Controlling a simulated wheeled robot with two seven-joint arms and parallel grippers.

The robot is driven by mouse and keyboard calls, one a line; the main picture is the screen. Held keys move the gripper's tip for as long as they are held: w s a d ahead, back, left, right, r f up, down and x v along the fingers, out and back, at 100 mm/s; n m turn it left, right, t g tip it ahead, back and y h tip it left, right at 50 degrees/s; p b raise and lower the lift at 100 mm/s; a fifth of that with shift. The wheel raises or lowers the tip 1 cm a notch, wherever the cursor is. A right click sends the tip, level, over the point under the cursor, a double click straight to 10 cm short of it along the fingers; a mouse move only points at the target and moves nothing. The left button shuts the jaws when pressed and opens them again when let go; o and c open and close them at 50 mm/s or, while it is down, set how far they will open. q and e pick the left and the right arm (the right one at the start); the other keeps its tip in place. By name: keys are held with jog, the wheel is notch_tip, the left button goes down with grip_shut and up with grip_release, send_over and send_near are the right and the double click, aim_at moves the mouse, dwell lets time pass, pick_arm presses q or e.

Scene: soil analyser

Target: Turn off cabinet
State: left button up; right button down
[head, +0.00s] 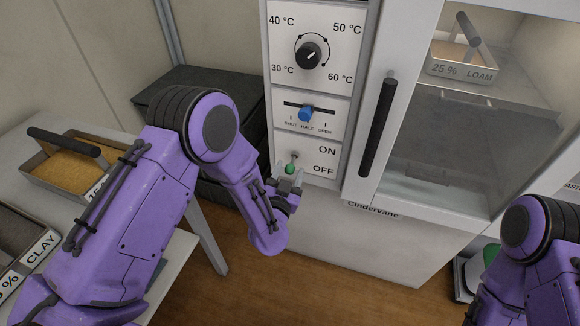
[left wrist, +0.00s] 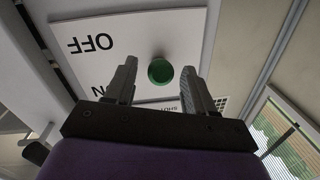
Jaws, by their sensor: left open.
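The cabinet (head: 392,245) is pale, with a control panel on its left front and a glass door. The power switch (head: 290,168) is a small lever with a green tip beside ON and OFF labels. In the left wrist view, its round green tip (left wrist: 160,71) sits between my finger ends, apart from both, and hides the lever behind it. I cannot tell which way the lever is set. My left gripper (head: 288,178) is open at the switch; its fingers also show in the left wrist view (left wrist: 158,75). My right arm shows at the right edge, its gripper out of frame.
Above the switch are a blue slider (head: 306,114) and a black temperature dial (head: 308,55). A black door handle (head: 377,128) stands out to the right. A loam tray (head: 462,72) is behind the glass. A table with soil trays (head: 62,190) is at left.

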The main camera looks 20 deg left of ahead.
pick_arm(q)
jog(key=shift+w, duration=1.05)
grip_shut()
jog(key=f+t+b, duration=0.1)
jog(key=b, duration=0.3)
jog(key=shift+w+f+t, duration=0.15)
jog(key=shift+t, duration=0.15)
jog(key=shift+b, duration=0.5)
jog(key=shift+r+t, duration=0.3)
jog(key=shift+r, duration=0.05)
grip_release()
